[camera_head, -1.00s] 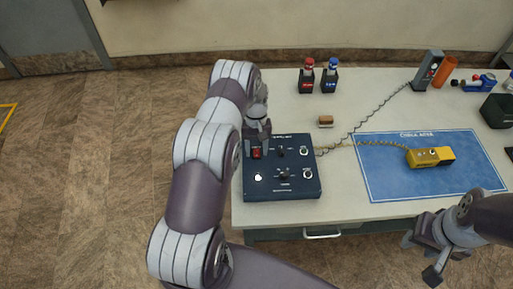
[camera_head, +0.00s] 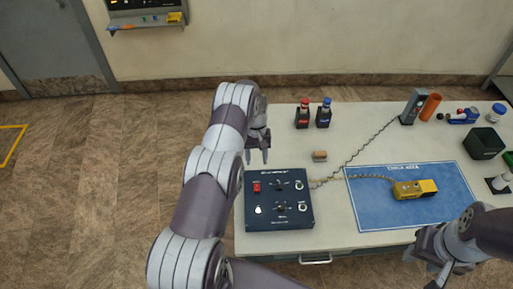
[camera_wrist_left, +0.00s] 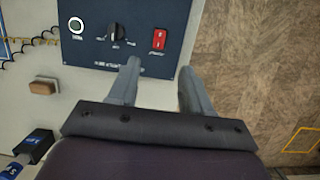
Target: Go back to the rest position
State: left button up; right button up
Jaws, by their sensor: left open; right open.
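My left gripper (camera_head: 258,155) is open and empty just beyond the back edge of the dark blue control box (camera_head: 279,222), near the table's left edge. In the left wrist view its two fingers (camera_wrist_left: 155,85) are apart, with the box's red switch (camera_wrist_left: 159,39) and a black knob (camera_wrist_left: 116,32) ahead of them. The red switch also shows at the box's back left in the head view (camera_head: 257,187). My right gripper (camera_head: 432,268) is open at the lower right, near the table's front edge, with nothing seen in it.
A yellow device (camera_head: 414,189) lies on the blue check area mat (camera_head: 372,211), its coiled cord running to the box. Red-capped (camera_head: 303,114) and blue-capped (camera_head: 324,114) bottles stand behind a small brown block (camera_head: 320,156). A grey handset (camera_head: 412,106) and orange cylinder (camera_head: 430,107) stand at the back right.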

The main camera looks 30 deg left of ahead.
dwell(0.5)
pick_arm(q)
jog(key=s+d+r+m+t+b, duration=0.2)
jog(key=s+d+r+b, duration=0.3)
jog(key=s, duration=0.5)
jog(key=s+d+r+m+t+y+b, duration=0.1)
jog(key=s+d+r+m+b, duration=0.3)
jog(key=s+d+b, duration=0.4)
jog(key=s+r+t+b, duration=0.1)
jog(key=s, duration=0.2)
jog(key=shift+s+m+y+b, duration=0.3)
jog(key=shift+s+d, duration=0.1)
jog(key=shift+s, duration=0.1)
